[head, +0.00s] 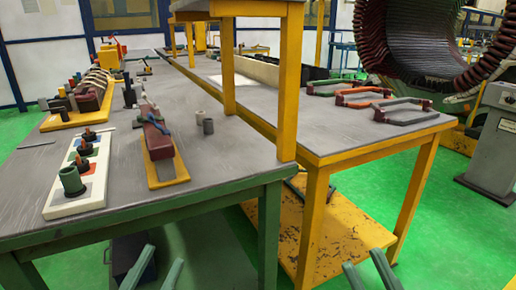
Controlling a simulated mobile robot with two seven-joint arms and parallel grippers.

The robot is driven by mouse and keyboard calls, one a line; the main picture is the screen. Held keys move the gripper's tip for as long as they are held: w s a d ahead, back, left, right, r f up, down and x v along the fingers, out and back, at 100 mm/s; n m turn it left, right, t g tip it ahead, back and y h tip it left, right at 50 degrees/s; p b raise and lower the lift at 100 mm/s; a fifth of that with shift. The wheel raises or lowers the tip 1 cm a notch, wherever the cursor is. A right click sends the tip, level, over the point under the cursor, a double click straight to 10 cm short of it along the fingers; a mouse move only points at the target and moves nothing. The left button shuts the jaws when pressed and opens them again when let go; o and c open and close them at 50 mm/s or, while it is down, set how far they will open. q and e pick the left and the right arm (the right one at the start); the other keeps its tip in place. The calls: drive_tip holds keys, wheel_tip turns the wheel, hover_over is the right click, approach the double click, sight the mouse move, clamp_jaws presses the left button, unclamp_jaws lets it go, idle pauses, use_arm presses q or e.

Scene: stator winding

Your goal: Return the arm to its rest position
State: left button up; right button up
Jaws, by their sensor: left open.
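My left gripper (164,254) is low in the head view, in front of the green-edged table (215,165). Its two green-grey fingers stand apart with nothing between them. My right gripper (362,257) is at the bottom right of centre, over the green floor. Its fingers are also apart and empty. Both grippers appear clear of the tables; the arms behind them are mostly out of the picture.
A yellow-framed table (345,130) holds several bent coils (403,109). A large stator (415,40) stands behind. Green floor lies open at right.

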use_arm(q)
drive_tip(key=s+d+r+m+h+p, duration=0.1)
drive_tip(key=s+r+m+h+p, duration=0.15)
drive_tip(key=s+r+h, duration=0.2)
drive_tip(key=w+a+f+n+g+y+p, duration=0.2)
drive_tip(key=w+f+n+g+y+p, duration=0.45)
drive_tip(key=p, duration=0.75)
use_arm(e)
drive_tip(key=w+d+f+m+g+h, duration=0.3)
drive_tip(key=w+f+m+g+h, duration=0.2)
drive_tip(key=w+f+m+h, duration=0.4)
use_arm(q)
drive_tip(key=s+a+f+n+g+y+p, duration=0.1)
drive_tip(key=s+f+g+y+p, duration=0.1)
drive_tip(key=f+p, duration=0.4)
drive_tip(key=s+a+f+n+g+y+p, duration=0.1)
drive_tip(key=s+f+g+y+p, duration=0.2)
drive_tip(key=s+f+g+p, duration=0.1)
wheel_tip(320, 180, down, 3)
drive_tip(key=shift+s+r+n+y+p, duration=0.15)
drive_tip(key=shift+s+n+y+p, duration=0.2)
drive_tip(key=shift+s+p, duration=0.7)
use_arm(e)
drive_tip(key=s+d+f+m+g+h, duration=0.1)
drive_tip(key=s+f+g+h, duration=0.3)
drive_tip(key=s+f+g, duration=0.3)
drive_tip(key=s+f, duration=0.3)
drive_tip(key=s, duration=0.1)
drive_tip(key=shift+m+g, duration=0.3)
drive_tip(key=shift+g, duration=0.1)
